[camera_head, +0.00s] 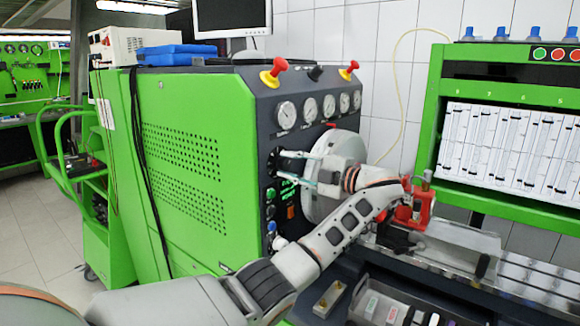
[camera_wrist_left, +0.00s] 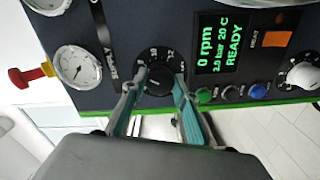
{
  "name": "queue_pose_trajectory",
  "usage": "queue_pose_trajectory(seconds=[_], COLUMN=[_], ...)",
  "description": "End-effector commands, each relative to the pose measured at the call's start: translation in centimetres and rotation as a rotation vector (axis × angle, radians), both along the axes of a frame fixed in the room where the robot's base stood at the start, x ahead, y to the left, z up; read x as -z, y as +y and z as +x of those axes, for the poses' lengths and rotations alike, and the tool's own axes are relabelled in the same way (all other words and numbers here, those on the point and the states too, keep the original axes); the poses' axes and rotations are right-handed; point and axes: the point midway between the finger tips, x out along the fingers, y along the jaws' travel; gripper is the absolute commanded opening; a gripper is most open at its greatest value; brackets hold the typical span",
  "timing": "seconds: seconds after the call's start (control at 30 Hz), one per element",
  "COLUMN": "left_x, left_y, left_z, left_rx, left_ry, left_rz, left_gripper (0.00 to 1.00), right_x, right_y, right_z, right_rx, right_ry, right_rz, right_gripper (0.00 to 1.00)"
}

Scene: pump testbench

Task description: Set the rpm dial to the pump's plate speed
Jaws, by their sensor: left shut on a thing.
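The rpm dial (camera_wrist_left: 158,82) is a round black knob with white numbers on the dark panel, seen in the left wrist view. My left gripper (camera_wrist_left: 160,76) is shut on it, one teal-padded finger on each side. The fingers hide part of its scale, and I cannot tell its exact setting. The panel display (camera_wrist_left: 218,46) reads "0 rpm", "2.0 bar 20 C" and "READY". A red device (camera_head: 416,207), possibly the pump, stands right of my arm; no plate is legible. My right gripper is not in view.
Round gauges (camera_head: 286,114) line the panel above my gripper. Beside the display are a green button (camera_wrist_left: 204,95), a blue button (camera_wrist_left: 258,90) and a white knob (camera_wrist_left: 303,75). A tray of small parts (camera_head: 395,302) lies at the lower right.

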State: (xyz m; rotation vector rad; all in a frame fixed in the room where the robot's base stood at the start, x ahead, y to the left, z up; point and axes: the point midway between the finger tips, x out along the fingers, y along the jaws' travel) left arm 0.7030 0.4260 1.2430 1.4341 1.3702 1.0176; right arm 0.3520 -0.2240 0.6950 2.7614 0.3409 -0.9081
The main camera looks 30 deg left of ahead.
Motion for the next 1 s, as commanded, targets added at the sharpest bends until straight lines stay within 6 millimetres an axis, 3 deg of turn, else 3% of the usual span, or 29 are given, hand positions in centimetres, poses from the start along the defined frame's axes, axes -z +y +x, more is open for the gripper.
queue_pose_trajectory(seconds=[0.3,0.87,0.9,0.97,1.0], left_x=[-0.01,0.04,0.03,0.03,0.03], left_y=[0.05,0.02,0.02,0.02,0.02], left_z=[-0.01,0.00,0.00,0.00,0.00], left_rx=[-0.001,0.000,0.000,0.000,0.000], left_ry=[0.130,0.158,0.158,0.158,0.158], left_rz=[0.011,0.011,0.011,0.011,0.011], left_gripper=[0.07,0.07,0.34,0.45,0.45], right_x=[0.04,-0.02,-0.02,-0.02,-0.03], right_y=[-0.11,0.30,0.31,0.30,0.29], right_z=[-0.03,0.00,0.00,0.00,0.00], right_rx=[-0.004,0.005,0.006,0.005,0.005], right_ry=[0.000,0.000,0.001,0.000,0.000], right_rz=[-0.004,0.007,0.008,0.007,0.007], right_gripper=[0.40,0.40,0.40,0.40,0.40])
